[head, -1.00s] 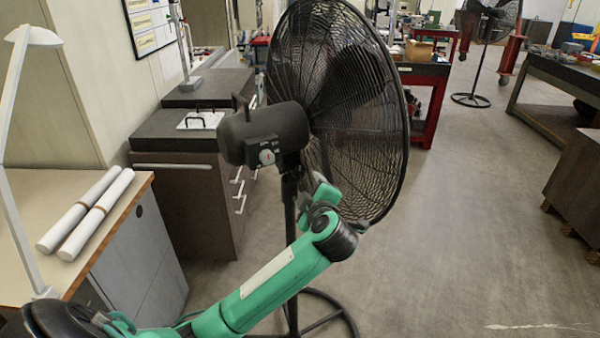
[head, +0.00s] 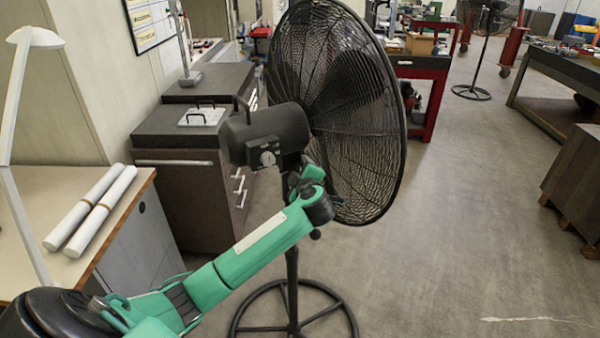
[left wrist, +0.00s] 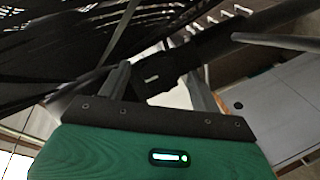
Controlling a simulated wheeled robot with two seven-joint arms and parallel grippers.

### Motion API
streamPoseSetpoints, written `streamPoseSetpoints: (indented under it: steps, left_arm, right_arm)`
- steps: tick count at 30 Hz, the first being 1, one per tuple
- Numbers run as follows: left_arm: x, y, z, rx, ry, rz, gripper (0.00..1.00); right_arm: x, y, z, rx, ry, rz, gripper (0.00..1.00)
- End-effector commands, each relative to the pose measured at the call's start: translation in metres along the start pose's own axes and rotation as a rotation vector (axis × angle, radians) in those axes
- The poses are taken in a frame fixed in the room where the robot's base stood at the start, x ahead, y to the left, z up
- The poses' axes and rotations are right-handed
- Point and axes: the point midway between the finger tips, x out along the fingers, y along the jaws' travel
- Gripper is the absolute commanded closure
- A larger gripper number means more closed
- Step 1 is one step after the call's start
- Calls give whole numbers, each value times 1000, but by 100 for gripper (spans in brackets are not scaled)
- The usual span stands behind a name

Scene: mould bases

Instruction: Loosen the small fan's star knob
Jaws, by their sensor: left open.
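A black pedestal fan (head: 262,138) with a wide wire cage (head: 365,150) stands close in front of me in the head view. Its motor housing carries a small dial (head: 268,158), and its pole (head: 292,270) runs down to a ring base. My green left gripper (head: 306,182) is at the upper pole, just below the motor housing. In the left wrist view its open fingers (left wrist: 157,72) point at a dark block on the pole (left wrist: 215,48), which shows between them. I cannot tell whether they touch it. I cannot make out the star knob clearly. My right gripper is out of view.
A bench with two white rolls (head: 90,208) and a white lamp (head: 22,80) stands at the left. Dark cabinets (head: 190,185) stand behind the fan. A second pedestal fan (head: 485,50) is far back.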

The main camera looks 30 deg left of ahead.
Motion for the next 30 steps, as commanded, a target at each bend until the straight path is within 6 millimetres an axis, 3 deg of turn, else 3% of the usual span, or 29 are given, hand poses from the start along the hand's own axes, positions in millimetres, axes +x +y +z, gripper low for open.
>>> streamPoseSetpoints:
  steps: [2,8,20,30]
  left_arm:
    - [0,0,0,0,0,0,39]
    - [0,0,0,0,0,-1,79]
    - [0,-3,2,-58,-1,21,80]
    - [0,-8,4,-295,-2,116,80]
  right_arm:
    - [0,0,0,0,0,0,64]
    - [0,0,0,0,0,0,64]
    - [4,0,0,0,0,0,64]
    - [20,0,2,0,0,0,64]
